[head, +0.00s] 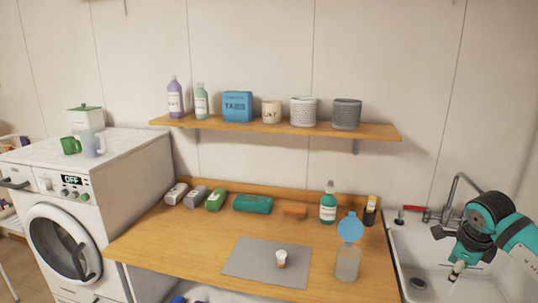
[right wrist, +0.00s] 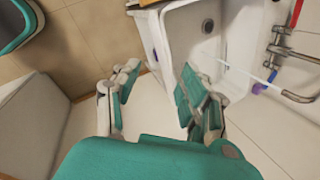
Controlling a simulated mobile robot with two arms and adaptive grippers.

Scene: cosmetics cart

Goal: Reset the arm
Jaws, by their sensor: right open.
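My right gripper (head: 448,253) is at the right of the head view, in front of and above the white sink (head: 402,255). Its fingers point left and down. In the right wrist view the gripper (right wrist: 157,84) has its two fingers spread apart with nothing between them, and the sink (right wrist: 178,38) lies beyond them. My left gripper is not in the head view.
A faucet (head: 450,195) rises behind the sink. A washing machine (head: 120,195) stands left.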

